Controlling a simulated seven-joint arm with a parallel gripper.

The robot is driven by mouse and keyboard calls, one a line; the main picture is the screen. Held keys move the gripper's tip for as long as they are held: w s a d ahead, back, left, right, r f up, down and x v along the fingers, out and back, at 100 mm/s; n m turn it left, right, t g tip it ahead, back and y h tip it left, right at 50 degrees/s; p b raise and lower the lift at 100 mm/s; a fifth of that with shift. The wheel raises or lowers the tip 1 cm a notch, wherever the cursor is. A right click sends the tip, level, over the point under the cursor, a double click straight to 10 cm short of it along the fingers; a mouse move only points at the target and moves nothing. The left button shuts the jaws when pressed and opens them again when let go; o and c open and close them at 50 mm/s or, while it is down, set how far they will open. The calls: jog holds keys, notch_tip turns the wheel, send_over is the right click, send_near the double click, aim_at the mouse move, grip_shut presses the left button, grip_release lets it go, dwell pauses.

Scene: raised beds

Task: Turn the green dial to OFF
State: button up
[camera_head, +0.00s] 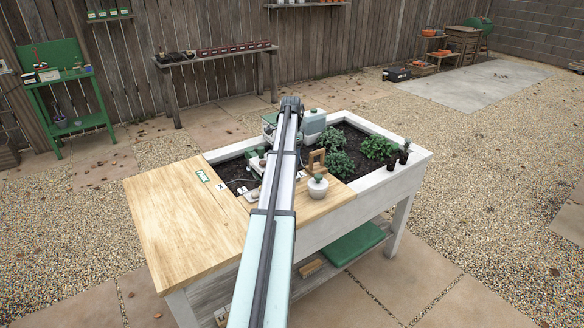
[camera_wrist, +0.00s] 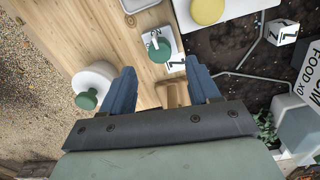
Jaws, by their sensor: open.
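The green dial (camera_wrist: 160,50) sits on a white plate (camera_wrist: 176,42) on the wooden top, in the wrist view. Dark lettering, partly hidden, shows beside the dial; I cannot read its setting surely. My gripper (camera_wrist: 159,68) is open, its two blue fingers spread apart. The dial lies just beyond the fingertips in the picture, near the middle of the gap, and nothing is seen gripped. In the head view my arm covers the middle of the bed, and I cannot make out the dial there.
A white pot with a green knob (camera_wrist: 95,88) is left of the fingers. A wooden piece (camera_wrist: 172,95) shows between them. A yellow knob (camera_wrist: 207,10) is beyond the dial. Dark soil, a lettered cube (camera_wrist: 283,32) and a grey box (camera_wrist: 296,122) are at right.

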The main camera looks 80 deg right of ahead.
jog(key=shift+a+f, duration=0.1)
jog(key=shift+f, duration=2.75)
jog(key=shift+c, duration=0.2)
jog(key=c, duration=1)
